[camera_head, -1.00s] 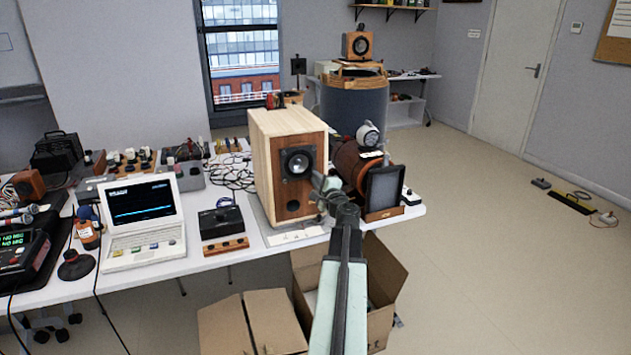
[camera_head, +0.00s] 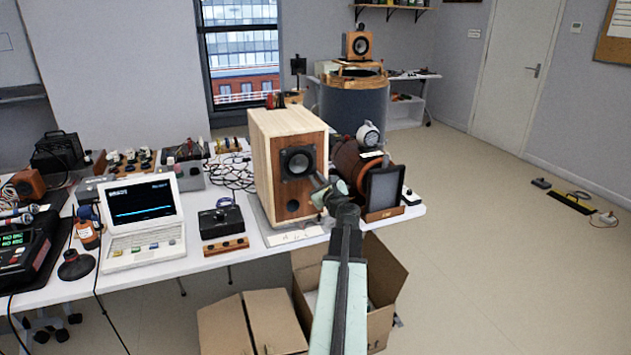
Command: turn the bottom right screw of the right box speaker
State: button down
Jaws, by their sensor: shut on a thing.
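The wooden box speaker (camera_head: 285,202) stands on the white table, with pale wood on its left side and a darker brown front. Its round black driver (camera_head: 298,163) is in the upper part of the front, with a small dark port below. My gripper (camera_head: 318,183) is at the front's right edge, just below and right of the driver. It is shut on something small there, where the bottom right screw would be. The screw itself is too small to see and is hidden by the jaws.
A cylindrical brown device (camera_head: 345,160) and a dark-panelled frame (camera_head: 384,190) stand close to the right of the speaker. A laptop-like terminal (camera_head: 145,220) and a black box (camera_head: 221,222) are to the left.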

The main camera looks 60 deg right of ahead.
jog(key=m, duration=0.4)
jog(key=shift+w, duration=0.1)
jog(key=shift+m, duration=1.9)
jog(key=c, duration=1.5)
grip_release()
jog(key=shift+o, duration=0.2)
jog(key=v, duration=0.8)
